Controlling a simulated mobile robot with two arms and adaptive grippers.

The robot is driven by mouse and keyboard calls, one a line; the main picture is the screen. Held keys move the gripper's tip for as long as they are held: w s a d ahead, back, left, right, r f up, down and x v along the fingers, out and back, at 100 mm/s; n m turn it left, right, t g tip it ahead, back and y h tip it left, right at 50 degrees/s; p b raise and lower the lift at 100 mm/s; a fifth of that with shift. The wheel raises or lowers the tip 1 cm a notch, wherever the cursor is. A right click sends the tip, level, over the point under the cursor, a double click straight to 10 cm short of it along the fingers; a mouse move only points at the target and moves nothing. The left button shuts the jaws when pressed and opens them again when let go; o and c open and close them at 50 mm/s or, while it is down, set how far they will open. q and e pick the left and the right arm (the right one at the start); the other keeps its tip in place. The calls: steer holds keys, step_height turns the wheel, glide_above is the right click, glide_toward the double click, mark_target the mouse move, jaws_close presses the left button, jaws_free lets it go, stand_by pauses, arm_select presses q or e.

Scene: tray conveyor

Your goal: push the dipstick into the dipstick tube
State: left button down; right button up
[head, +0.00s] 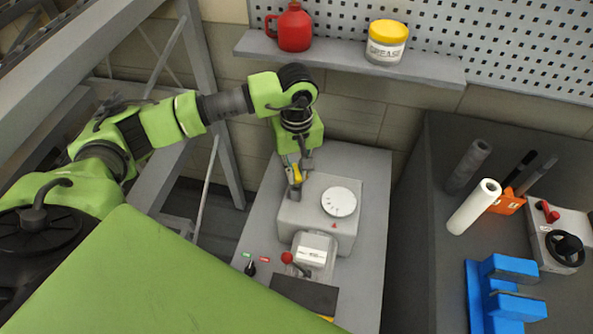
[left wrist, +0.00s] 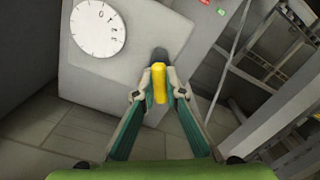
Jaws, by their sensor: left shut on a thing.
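The dipstick shows as a yellow handle (head: 297,173), held between the fingers of my left gripper (head: 297,166). In the left wrist view the yellow handle (left wrist: 159,83) is upright between the two fingertips of the left gripper (left wrist: 157,92), which is shut on it. The dipstick tube (head: 294,191) is a short grey tube at the left edge of the grey box; the handle is right above it. In the left wrist view the dark tube (left wrist: 160,55) shows just beyond the handle. How deep the dipstick sits is hidden. My right gripper is not in view.
The grey box (head: 316,228) carries a round white dial (head: 339,201). In front stand a white-topped unit (head: 314,250) and a red knob (head: 287,257). A shelf (head: 350,58) holds a red can (head: 290,27) and a grease jar (head: 386,42). A dark bench (head: 440,230) stands right.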

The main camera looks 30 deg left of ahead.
arm_select(q)
steer(key=shift+f+b, duration=0.75)
steer(key=shift+f, duration=0.15)
steer(key=c, duration=2)
jaws_free()
step_height(320, 180, up, 12)
